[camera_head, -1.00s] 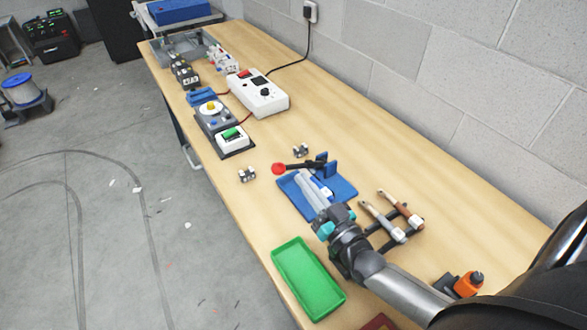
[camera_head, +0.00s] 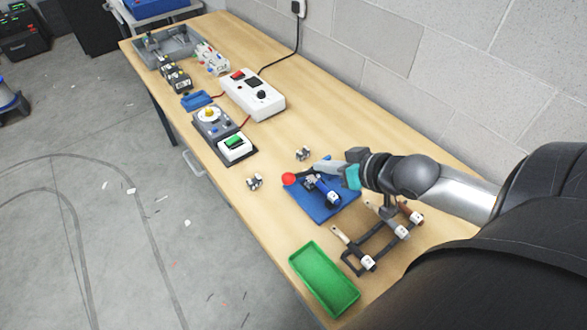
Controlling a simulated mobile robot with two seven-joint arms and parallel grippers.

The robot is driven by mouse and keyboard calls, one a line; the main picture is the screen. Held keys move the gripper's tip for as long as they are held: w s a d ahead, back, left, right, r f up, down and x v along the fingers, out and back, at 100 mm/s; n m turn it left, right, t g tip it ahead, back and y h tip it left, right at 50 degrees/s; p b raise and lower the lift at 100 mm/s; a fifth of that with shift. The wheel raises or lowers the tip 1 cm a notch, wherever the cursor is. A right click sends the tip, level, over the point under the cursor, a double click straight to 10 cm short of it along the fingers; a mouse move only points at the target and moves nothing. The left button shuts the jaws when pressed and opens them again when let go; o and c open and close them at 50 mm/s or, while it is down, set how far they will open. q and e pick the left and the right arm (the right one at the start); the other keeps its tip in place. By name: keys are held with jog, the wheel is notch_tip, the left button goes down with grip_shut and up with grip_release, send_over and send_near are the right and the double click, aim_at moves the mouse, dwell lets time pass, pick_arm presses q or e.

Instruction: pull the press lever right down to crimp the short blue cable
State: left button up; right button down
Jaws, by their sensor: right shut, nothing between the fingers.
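The press stands on a blue base plate (camera_head: 343,204) near the middle of the table. Its dark lever ends in a red knob (camera_head: 289,179) that points left, low over the plate's left edge. A short blue piece with a white end (camera_head: 326,191) lies in the press; it looks like the short blue cable, but I cannot tell whether its end is crimped. My right gripper (camera_head: 318,169) is shut and empty, its grey fingers just right of the knob, over or beside the lever. The fingers hide part of the lever, and I cannot tell whether they touch it. My left gripper is out of view.
A dark rack (camera_head: 378,243) with several white-tagged tools stands right of the press, below my right arm. A green tray (camera_head: 323,278) lies at the front edge. Small metal parts (camera_head: 255,182) sit left of the press. A white power box (camera_head: 252,96) stands further back.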

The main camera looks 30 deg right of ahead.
jog(key=s+f+b+x, duration=0.1)
jog(key=f+b+x, duration=0.1)
jog(key=x, duration=1)
jog(key=shift+s+a+f, duration=0.15)
jog(key=shift+s+a, duration=0.05)
jog(key=shift+s, duration=0.05)
